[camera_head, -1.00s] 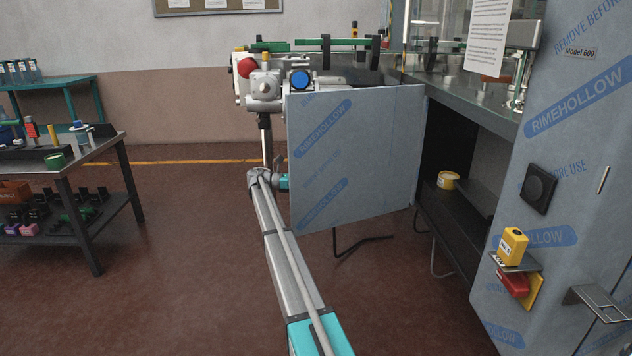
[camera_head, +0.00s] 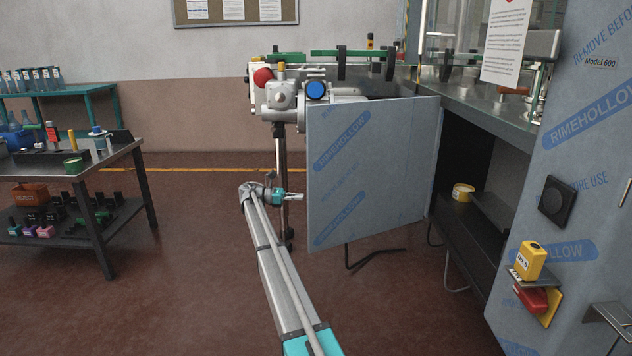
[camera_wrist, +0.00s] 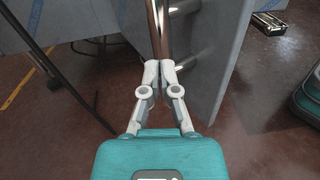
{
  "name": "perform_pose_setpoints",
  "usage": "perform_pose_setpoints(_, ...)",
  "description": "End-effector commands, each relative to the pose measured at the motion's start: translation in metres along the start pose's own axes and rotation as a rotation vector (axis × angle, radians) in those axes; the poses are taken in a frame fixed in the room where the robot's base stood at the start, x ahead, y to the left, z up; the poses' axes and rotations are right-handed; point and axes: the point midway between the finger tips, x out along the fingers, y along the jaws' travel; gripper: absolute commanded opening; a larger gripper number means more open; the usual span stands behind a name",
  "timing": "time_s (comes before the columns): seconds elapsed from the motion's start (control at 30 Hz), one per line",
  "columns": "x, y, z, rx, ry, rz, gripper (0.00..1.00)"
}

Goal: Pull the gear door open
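The gear door (camera_head: 375,170) is a grey panel with blue-printed film. In the head view it stands wide open, swung out to the left from the cabinet, and the dark compartment (camera_head: 465,175) shows behind its right edge. My gripper (camera_head: 302,196) is at the door's left edge, its tips hidden there. In the wrist view a shiny upright bar handle (camera_wrist: 159,30) stands off the door panel (camera_wrist: 215,60). My gripper (camera_wrist: 160,68) has its two fingertips close together on either side of the handle's lower part, seemingly gripping it.
A yellow roll (camera_head: 463,192) lies inside the compartment. A yellow padlock-like box (camera_head: 530,262) and a red item (camera_head: 532,298) sit on the cabinet's right front. A work table (camera_head: 110,155) stands at left. The floor between table and door is clear.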

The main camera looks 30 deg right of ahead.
Motion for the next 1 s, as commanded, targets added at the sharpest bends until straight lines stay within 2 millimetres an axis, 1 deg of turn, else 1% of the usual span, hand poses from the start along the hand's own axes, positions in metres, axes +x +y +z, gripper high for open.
perform_pose_setpoints(0.03, 0.001, -0.006, -0.001, 0.009, 0.009, 0.005, 0.00)
perform_pose_setpoints(0.27, 0.005, -0.025, -0.006, 0.048, 0.068, 0.020, 0.00)
perform_pose_setpoints(0.4, 0.008, -0.040, -0.009, 0.077, 0.115, 0.031, 0.00)
perform_pose_setpoints(0.57, 0.011, -0.066, -0.015, 0.121, 0.194, 0.042, 0.00)
perform_pose_setpoints(0.67, 0.013, -0.087, -0.019, 0.157, 0.259, 0.048, 0.00)
perform_pose_setpoints(0.77, 0.014, -0.116, -0.025, 0.207, 0.348, 0.049, 0.00)
perform_pose_setpoints(0.97, 0.012, -0.197, -0.041, 0.340, 0.595, 0.010, 0.00)
perform_pose_setpoints(1.0, 0.011, -0.213, -0.044, 0.366, 0.646, -0.007, 0.00)
